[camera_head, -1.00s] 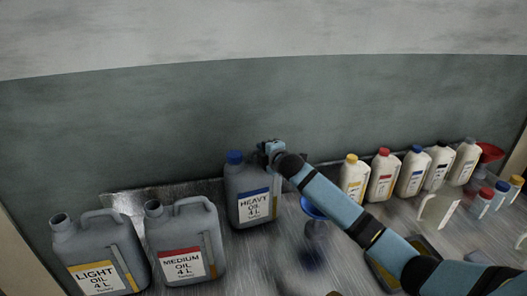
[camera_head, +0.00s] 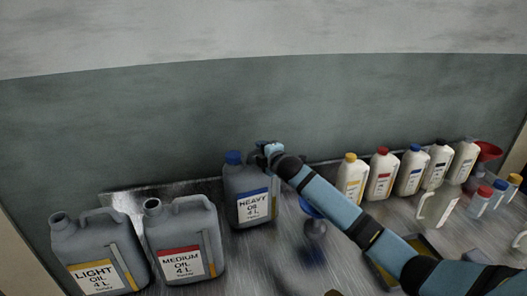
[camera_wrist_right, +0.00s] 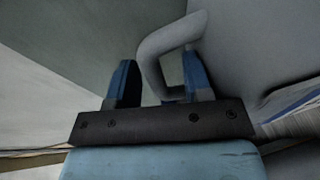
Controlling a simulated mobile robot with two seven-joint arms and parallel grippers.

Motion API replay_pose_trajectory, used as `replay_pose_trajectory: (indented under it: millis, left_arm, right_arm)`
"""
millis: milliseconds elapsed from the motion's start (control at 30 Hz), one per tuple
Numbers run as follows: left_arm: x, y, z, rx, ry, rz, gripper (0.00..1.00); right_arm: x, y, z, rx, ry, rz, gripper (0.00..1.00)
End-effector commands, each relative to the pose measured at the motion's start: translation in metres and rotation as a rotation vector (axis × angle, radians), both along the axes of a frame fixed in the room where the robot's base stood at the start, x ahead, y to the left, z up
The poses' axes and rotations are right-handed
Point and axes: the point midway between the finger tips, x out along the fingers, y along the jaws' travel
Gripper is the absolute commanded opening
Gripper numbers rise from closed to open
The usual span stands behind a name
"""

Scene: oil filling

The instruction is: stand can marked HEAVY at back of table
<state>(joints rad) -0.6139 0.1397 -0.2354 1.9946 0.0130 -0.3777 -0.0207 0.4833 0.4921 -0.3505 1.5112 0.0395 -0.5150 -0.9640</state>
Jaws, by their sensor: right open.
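The grey can marked HEAVY (camera_head: 249,196), with a blue cap and a blue-banded label, stands upright at the back of the table (camera_head: 285,240), near the wall. My right gripper (camera_head: 262,152) is at the top of this can, by its handle. In the right wrist view my right gripper (camera_wrist_right: 160,85) is open, and the can's grey handle (camera_wrist_right: 165,50) lies between its two blue-tipped fingers. The can's body (camera_wrist_right: 255,50) fills the right of that view. My left gripper is not in view.
Uncapped grey cans marked LIGHT (camera_head: 92,250) and MEDIUM (camera_head: 180,240) stand to the left. A blue funnel (camera_head: 313,226) stands right of the HEAVY can, partly behind my arm. Several white bottles (camera_head: 382,172) line the back right, with a red funnel (camera_head: 487,152) beyond.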

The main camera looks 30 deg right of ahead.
Motion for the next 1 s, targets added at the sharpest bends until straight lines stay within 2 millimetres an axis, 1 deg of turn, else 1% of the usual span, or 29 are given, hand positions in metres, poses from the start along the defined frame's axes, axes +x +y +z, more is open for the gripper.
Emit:
replay_pose_trajectory:
  millis: [67, 167, 267, 500, 600, 700, 833, 1000]
  left_arm:
    - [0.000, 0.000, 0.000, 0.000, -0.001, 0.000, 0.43]
    - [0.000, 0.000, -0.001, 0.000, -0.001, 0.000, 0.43]
    - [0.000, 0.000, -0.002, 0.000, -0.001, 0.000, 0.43]
    - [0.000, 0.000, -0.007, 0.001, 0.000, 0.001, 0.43]
    - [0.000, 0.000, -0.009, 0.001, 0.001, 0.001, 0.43]
    - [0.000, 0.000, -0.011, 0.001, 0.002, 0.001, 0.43]
    - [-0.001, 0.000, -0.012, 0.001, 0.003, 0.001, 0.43]
    - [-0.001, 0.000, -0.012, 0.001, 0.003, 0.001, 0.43]
  right_arm:
    - [-0.002, 0.000, 0.000, 0.000, -0.001, 0.001, 0.47]
    - [-0.012, -0.001, 0.003, -0.001, -0.003, 0.001, 0.47]
    - [-0.030, 0.000, 0.007, 0.000, -0.005, 0.003, 0.47]
    - [-0.085, -0.001, 0.019, 0.001, -0.009, 0.003, 0.47]
    - [-0.104, -0.002, 0.024, 0.001, -0.011, 0.002, 0.47]
    - [-0.119, -0.002, 0.027, 0.002, -0.012, 0.002, 0.47]
    - [-0.131, -0.002, 0.031, 0.001, -0.013, 0.001, 0.47]
    - [-0.136, -0.002, 0.032, 0.003, -0.014, 0.001, 0.47]
